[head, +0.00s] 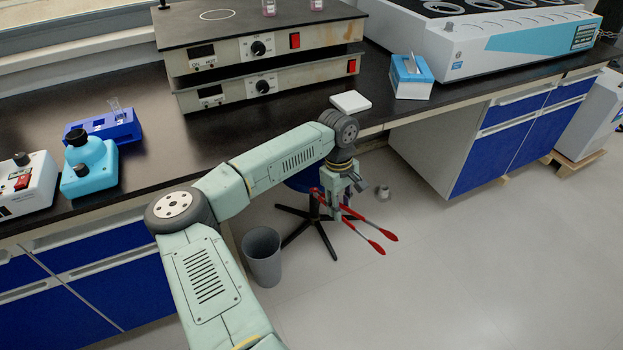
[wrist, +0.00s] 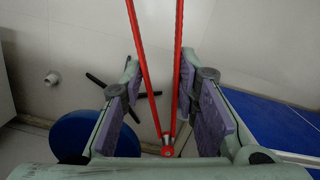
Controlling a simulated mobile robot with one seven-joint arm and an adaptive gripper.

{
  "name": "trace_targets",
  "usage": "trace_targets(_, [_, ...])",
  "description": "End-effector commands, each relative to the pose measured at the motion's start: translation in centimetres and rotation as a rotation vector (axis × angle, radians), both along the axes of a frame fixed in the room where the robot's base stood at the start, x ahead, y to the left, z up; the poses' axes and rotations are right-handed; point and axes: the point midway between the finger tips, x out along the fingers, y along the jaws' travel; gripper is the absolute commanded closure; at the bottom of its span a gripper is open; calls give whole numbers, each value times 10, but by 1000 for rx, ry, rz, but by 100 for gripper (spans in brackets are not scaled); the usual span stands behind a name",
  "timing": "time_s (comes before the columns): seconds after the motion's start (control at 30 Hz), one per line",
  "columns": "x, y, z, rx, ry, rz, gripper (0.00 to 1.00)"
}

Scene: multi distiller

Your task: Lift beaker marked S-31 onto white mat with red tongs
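The red tongs (head: 362,229) are in my gripper (head: 335,197), below the counter's front edge. Their two long arms splay apart toward the lower right in the head view. In the wrist view the tongs (wrist: 138,45) lie between the two purple finger pads, pivot near the palm. Two small glass vessels, one on the left (head: 268,8) and one on the right (head: 317,5), stand on the upper hotplate, cut off by the frame top. No S-31 marking is readable.
Stacked hotplates (head: 262,48) stand behind the mat. A tissue box (head: 411,80) is right of it, and a large white machine (head: 480,45) farther right. A blue rack (head: 103,127) with glassware and a teal bottle (head: 90,170) stand left. A stool (head: 300,225) and bin (head: 262,257) are below.

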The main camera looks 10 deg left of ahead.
Motion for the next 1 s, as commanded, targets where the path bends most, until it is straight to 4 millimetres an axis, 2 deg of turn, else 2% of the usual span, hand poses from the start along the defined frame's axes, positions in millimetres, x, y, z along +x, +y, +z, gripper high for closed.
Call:
trace_targets(0.03, [1,-17,-31,1,6,-107,75])
trace_targets(0.2, [-2,-54,-115,9,0,-461,75])
trace_targets(0.3, [-7,-70,-153,14,-2,-630,75])
trace_targets(0.4, [-13,-80,-178,18,-3,-752,75])
trace_targets(0.5, [-16,-86,-193,22,-3,-825,75])
trace_targets(0.6, [-17,-88,-198,22,-4,-853,75])
trace_targets(1.0, [-18,-87,-198,22,-5,-855,75])
